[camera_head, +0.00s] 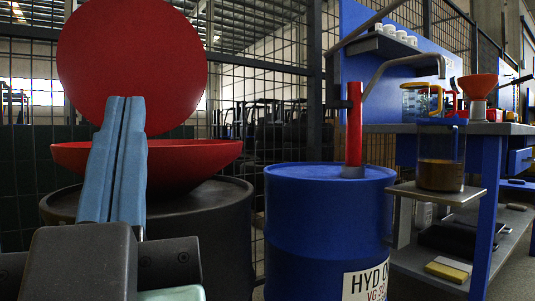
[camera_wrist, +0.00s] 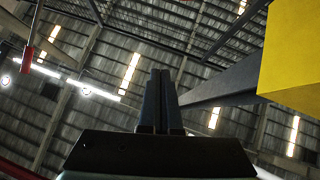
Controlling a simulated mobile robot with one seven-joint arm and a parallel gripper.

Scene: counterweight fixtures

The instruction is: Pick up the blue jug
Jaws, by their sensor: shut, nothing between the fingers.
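A clear jug (camera_head: 441,160) with a dark blue rim and brown liquid in its lower part stands upright on a small grey platform (camera_head: 408,191), right of the blue drum. It is the only jug here with blue on it. My gripper (camera_head: 126,99) is at the left of the head view, pointing up, far from the jug. Its two blue-grey fingers are pressed together and empty. They also show in the wrist view (camera_wrist: 160,72), against the ceiling; the jug is not in that view.
A blue drum (camera_head: 325,215) with a red pump (camera_head: 354,125) stands between my gripper and the jug; its bent spout (camera_head: 410,60) reaches above the jug. A dark drum bears a red funnel (camera_head: 215,152) with raised lid (camera_head: 132,60). A yellow-handled jug (camera_head: 411,101) stands on the bench.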

